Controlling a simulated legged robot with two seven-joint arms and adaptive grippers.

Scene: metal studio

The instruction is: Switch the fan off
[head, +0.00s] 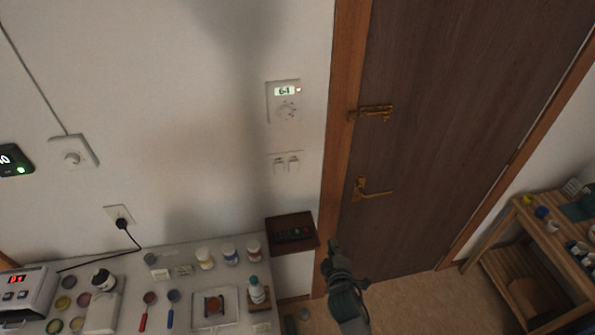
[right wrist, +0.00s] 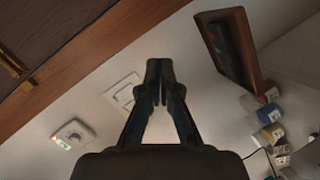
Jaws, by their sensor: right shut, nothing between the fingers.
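No fan shows in either view. A white plate with two rocker switches (head: 286,163) is on the wall left of the door frame; it also shows in the right wrist view (right wrist: 123,91), just left of my fingertips. A dial plate (head: 73,153) with a cable is further left. I cannot tell which control runs the fan. My right gripper (head: 333,246) is shut and empty, below and right of the rocker plate (right wrist: 160,66). My left gripper is out of view.
A wooden wall tray (head: 278,250) holding a dark remote is left of my right gripper. A bench (head: 180,318) with jars and tools is at lower left. The brown door (head: 440,130) has a brass latch and handle. A wooden shelf (head: 500,240) stands right.

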